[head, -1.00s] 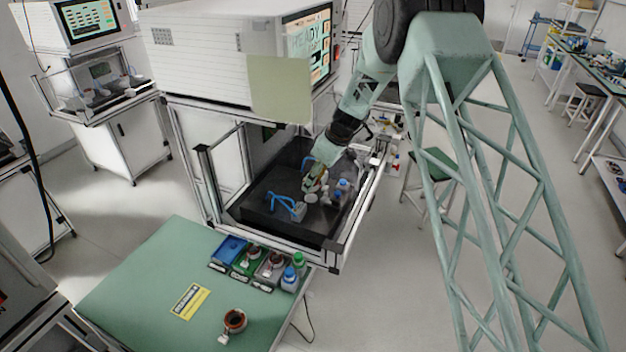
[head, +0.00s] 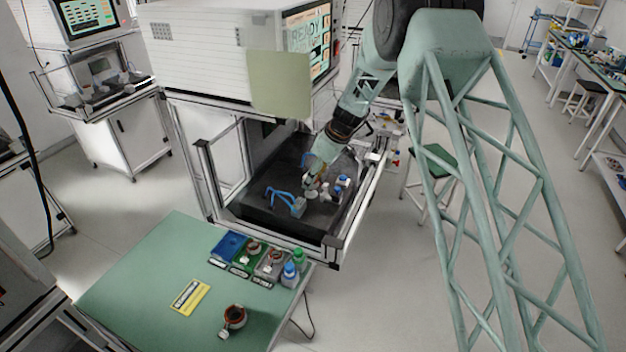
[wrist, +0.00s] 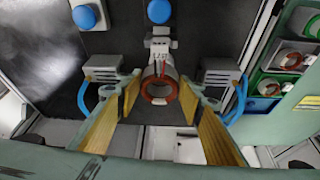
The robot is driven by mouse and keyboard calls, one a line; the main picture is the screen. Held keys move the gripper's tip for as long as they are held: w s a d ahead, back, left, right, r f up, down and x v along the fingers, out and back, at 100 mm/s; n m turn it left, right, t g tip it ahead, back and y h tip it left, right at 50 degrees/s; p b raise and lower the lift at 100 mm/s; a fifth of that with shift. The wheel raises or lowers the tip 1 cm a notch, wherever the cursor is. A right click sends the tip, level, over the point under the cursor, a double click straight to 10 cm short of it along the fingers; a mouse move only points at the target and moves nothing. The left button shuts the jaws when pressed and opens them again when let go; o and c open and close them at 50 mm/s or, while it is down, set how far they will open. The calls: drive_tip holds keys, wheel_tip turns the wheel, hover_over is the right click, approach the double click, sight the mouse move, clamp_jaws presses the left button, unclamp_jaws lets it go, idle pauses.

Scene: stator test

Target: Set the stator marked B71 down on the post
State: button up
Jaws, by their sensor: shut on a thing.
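My gripper (wrist: 160,92) is shut on this stator, one yellow-padded finger on each side. In the head view my gripper (head: 315,178) is low inside the open test bay (head: 250,208), and the stator is mostly hidden there. I cannot make out the post, nor whether the stator is around it or above it.
Grey blocks (wrist: 103,66) (wrist: 220,72) with blue cables flank the stator closely. Blue-topped knobs (wrist: 160,11) stand beyond. On the green table (head: 150,270) are trays with stators, blue and green bottles, a yellow card (head: 190,297) and another stator (head: 234,317).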

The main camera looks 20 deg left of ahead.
drive_tip(key=shift+f+b, duration=1.5)
drive_tip(key=shift+b, duration=0.45)
idle(0.9)
drive_tip(key=o, duration=1.1)
drive_tip(key=shift+d, duration=0.1)
drive_tip(key=shift+v, duration=6)
